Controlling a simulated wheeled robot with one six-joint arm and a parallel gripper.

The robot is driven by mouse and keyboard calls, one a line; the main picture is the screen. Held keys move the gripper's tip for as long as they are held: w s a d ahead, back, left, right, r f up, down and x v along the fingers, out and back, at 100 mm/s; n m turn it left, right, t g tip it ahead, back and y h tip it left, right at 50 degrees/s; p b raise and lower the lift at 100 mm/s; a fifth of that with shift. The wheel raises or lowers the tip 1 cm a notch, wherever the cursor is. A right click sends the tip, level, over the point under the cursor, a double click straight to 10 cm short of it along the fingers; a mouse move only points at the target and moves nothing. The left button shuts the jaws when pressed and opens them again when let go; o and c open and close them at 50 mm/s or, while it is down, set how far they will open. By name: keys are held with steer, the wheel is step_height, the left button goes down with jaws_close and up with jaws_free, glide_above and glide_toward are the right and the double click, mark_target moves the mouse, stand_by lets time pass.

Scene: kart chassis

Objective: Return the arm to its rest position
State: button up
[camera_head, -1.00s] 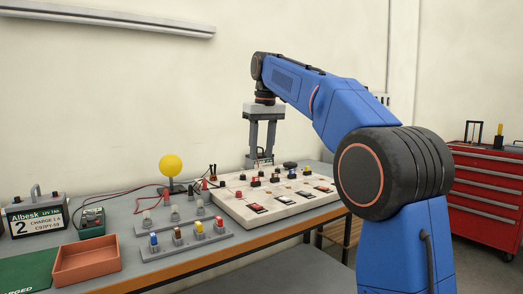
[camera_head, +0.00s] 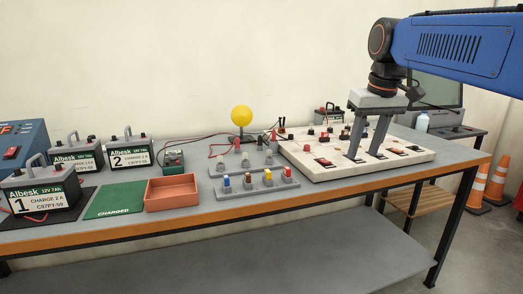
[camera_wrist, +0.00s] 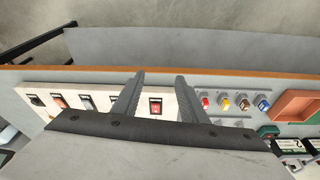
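My gripper (camera_head: 366,157) hangs from my blue arm at the upper right of the head view, fingers pointing down over the white switch board (camera_head: 320,174). Its two grey fingers stand apart with nothing between them. In the wrist view my gripper (camera_wrist: 158,80) also shows parted, empty fingers, with a red switch (camera_wrist: 155,106) visible between them on the board beyond. I cannot tell exactly how high the fingertips are above the board.
The workbench (camera_head: 330,190) holds a grey rack of coloured plugs (camera_head: 250,185), a yellow ball lamp (camera_head: 242,117), an orange tray (camera_head: 172,192), a green mat (camera_head: 115,202) and labelled batteries (camera_head: 40,200). Orange cones (camera_head: 478,185) stand at the right. A monitor (camera_head: 440,93) is behind my arm.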

steer(key=s+d+f+m+t, duration=0.2)
steer(key=s+f, duration=2.2)
steer(key=f, duration=0.2)
steer(key=shift+d+f, duration=0.15)
steer(key=shift+d, duration=0.25)
